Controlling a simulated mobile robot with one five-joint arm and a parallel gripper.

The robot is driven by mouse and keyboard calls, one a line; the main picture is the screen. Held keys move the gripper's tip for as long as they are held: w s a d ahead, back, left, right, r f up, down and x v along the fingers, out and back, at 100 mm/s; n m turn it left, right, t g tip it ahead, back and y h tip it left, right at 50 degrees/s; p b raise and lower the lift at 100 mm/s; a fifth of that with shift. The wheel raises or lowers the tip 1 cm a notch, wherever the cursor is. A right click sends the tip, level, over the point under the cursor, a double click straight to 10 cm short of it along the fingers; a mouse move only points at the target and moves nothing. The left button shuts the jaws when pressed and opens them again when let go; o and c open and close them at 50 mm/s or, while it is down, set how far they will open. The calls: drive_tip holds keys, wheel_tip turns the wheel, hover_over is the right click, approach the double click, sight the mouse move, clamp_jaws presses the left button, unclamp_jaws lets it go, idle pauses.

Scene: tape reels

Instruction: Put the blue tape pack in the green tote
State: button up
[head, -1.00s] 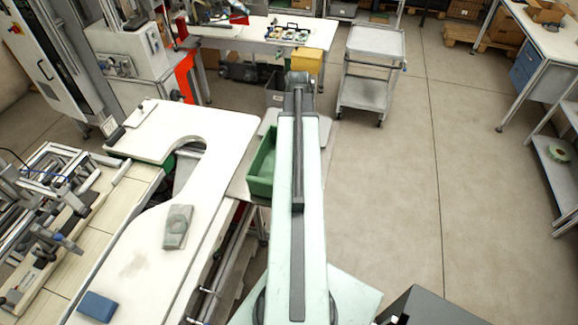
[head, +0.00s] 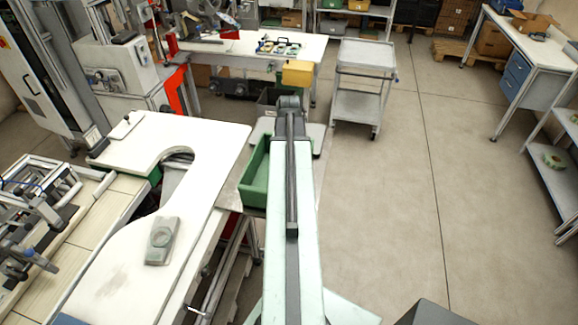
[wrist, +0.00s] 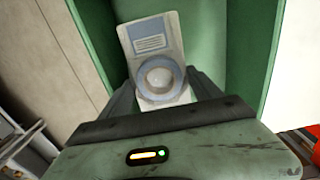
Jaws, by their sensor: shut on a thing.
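The blue tape pack (wrist: 151,44) is a pale card with a blue label and a round roll. It shows in the wrist view between the fingers of my gripper (wrist: 165,88), which is shut on it. The green tote (head: 253,188) stands just left of my extended arm in the head view. In the wrist view the tote's green walls (wrist: 250,50) lie behind and around the pack. I cannot tell how far the pack is above the tote's floor. My gripper is hidden in the head view.
A white table with a rounded cutout (head: 120,275) stands at the left. On it lies a greyish-green tape pack (head: 161,241), and a blue object (head: 68,320) is cut off by the bottom edge. A grey trolley (head: 362,90) stands at the back.

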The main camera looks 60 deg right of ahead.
drive_tip(key=shift+f+b, duration=0.35)
drive_tip(key=shift+f, duration=0.15)
drive_tip(key=o, duration=1.5)
drive_tip(key=shift+r, duration=0.1)
wheel_tip(320, 180, up, 13)
drive_tip(key=p, duration=1.3)
drive_tip(key=shift+r, duration=0.1)
